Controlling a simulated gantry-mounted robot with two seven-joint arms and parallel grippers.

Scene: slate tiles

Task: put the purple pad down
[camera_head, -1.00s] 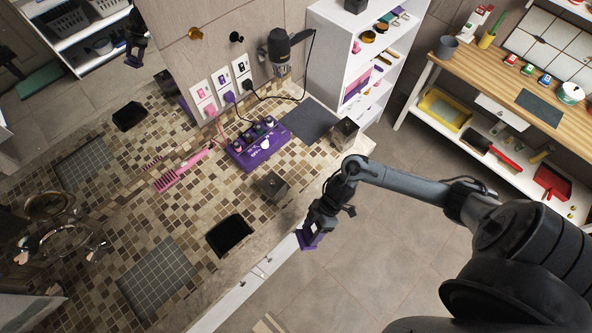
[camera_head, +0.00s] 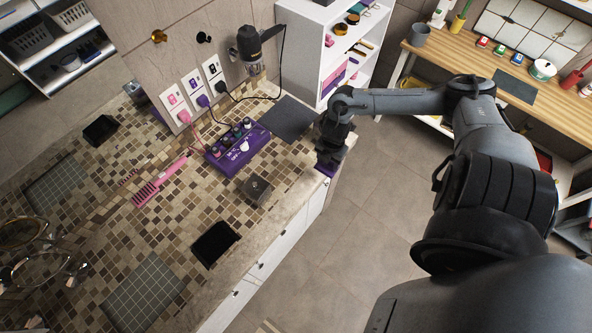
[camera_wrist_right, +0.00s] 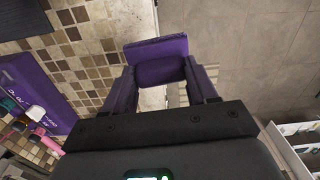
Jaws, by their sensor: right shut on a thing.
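My right gripper (camera_head: 328,163) is at the right end of the tiled counter, by its front edge. In the right wrist view its fingers (camera_wrist_right: 163,88) are shut on the purple pad (camera_wrist_right: 156,48), which shows as a flat purple piece beyond and between the purple fingers. In that view the pad overlaps the counter's edge, with tiles to its left and floor to its right. In the head view only a little purple shows under the dark gripper; I cannot tell whether the pad touches the counter. My left gripper is out of view.
A purple box with knobs (camera_head: 237,148) stands left of my right gripper, with a dark grey mat (camera_head: 288,118) behind. A small metal block (camera_head: 255,189), a black pad (camera_head: 215,244) and a pink comb (camera_head: 160,183) lie on the counter (camera_head: 180,215). A white shelf (camera_head: 300,45) rises behind.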

